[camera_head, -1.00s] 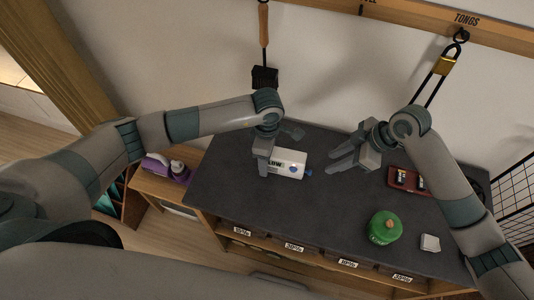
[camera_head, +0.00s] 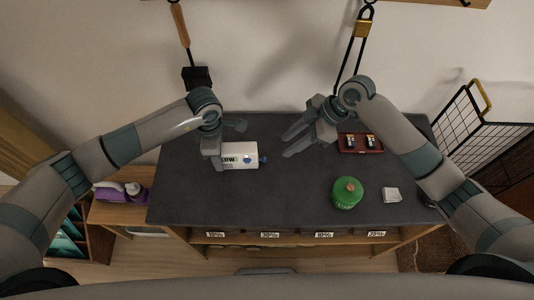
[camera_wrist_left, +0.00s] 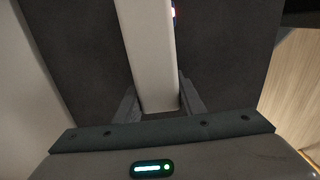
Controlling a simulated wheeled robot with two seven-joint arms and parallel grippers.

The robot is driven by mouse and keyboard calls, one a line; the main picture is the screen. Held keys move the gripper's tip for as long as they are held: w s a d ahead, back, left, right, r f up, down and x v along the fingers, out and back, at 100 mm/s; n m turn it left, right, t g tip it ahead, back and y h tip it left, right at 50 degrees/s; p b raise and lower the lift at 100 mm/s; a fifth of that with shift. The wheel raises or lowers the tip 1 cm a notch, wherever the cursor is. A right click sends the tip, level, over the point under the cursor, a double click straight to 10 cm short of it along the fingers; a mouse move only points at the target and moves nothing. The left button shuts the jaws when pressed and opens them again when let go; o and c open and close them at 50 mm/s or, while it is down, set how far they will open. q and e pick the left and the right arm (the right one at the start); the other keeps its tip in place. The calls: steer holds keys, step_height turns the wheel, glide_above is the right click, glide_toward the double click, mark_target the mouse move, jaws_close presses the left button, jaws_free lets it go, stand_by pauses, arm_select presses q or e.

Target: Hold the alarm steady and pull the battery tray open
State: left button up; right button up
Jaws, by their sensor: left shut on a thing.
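The alarm (camera_head: 238,152) is a white box with dark lettering reading "LOW" and a blue round mark, lying on the dark tabletop. A blue piece (camera_head: 263,160) sticks out of its right end; I cannot tell if this is the battery tray. My left gripper (camera_head: 217,164) is shut on the alarm's left end. In the left wrist view the alarm (camera_wrist_left: 150,45) is a pale bar between the two fingers (camera_wrist_left: 158,106). My right gripper (camera_head: 291,144) is open and empty, its fingers apart and pointing left, to the right of the blue piece.
A red tray (camera_head: 346,150) with batteries lies right of my right gripper. A green round container (camera_head: 347,193) and a small white block (camera_head: 392,195) stand toward the front right. The middle front of the tabletop (camera_head: 270,205) is clear. A wire basket (camera_head: 470,120) stands at right.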

mark_target(266, 159)
steer(key=d, duration=0.1)
steer(key=d+y, duration=0.2)
steer(key=shift+w+d+r, duration=0.1)
steer(key=shift+w+r, duration=0.1)
steer(key=shift+w, duration=0.05)
steer(key=shift+x, duration=6.05)
jaws_close()
